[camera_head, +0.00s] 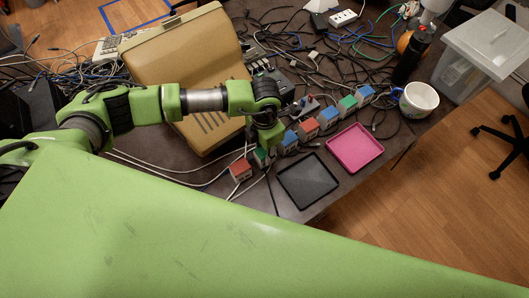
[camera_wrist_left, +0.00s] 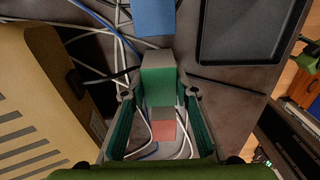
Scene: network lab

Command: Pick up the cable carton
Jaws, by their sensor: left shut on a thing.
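No label marks a cable carton, so I cannot tell for sure which box it is. My left gripper (camera_head: 266,146) points down at the row of small boxes on the dark table. In the left wrist view its fingers (camera_wrist_left: 159,96) are on either side of a small green-and-grey box (camera_wrist_left: 160,80) and shut on it. In the head view this box (camera_head: 261,158) is mostly hidden under the gripper. A red-and-grey box (camera_wrist_left: 163,124) stands close by; it also shows in the head view (camera_head: 240,170). My right gripper is not in view.
A large beige case (camera_head: 185,60) stands left of the gripper. A black tray (camera_head: 308,181) and a pink tray (camera_head: 355,148) lie to the right. Several small coloured boxes, such as a blue one (camera_head: 289,142), stand in a row. Loose cables and a white mug (camera_head: 418,100) lie around.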

